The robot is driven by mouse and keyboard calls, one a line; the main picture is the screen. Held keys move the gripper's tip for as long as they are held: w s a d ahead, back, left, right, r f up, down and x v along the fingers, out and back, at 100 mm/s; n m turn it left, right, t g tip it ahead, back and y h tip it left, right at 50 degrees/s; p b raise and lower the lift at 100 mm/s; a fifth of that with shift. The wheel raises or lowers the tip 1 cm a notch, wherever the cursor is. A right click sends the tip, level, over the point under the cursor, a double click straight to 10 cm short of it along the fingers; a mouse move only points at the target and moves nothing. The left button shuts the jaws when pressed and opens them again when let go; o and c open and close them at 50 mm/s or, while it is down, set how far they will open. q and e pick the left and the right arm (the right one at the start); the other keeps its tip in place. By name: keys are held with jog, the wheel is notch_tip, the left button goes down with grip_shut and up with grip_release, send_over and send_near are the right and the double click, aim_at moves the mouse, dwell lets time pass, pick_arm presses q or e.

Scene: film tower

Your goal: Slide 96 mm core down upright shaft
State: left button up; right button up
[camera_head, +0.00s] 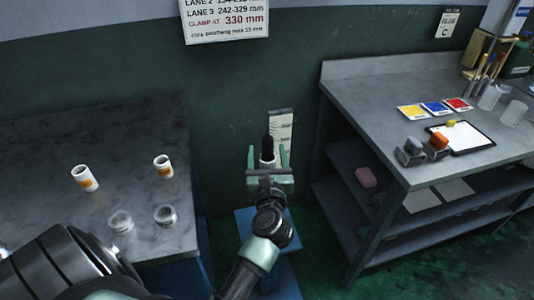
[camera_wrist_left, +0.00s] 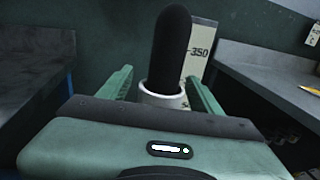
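The black round-topped upright shaft (camera_head: 267,144) stands in the middle of the head view, and its top also shows in the left wrist view (camera_wrist_left: 171,45). A white core (camera_wrist_left: 163,97) sits around the shaft below its top; it shows small in the head view (camera_head: 268,159). My left gripper (camera_head: 267,155) has one green finger on each side of the core, with gaps visible in the head view, so it looks open. The gripper body hides the lower core and shaft. I cannot read the core's size. My right gripper is in neither view.
Two white cores with orange bands (camera_head: 85,178) (camera_head: 163,165) and two short rings (camera_head: 120,222) (camera_head: 165,215) stand on the left table (camera_head: 60,135). A scale (camera_head: 283,125) stands behind the shaft. The right bench (camera_head: 365,90) holds cards, a clipboard and cups.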

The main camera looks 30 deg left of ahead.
pick_arm(q)
notch_tip(320, 180, up, 20)
jog(key=p, duration=0.4)
dwell(0.9)
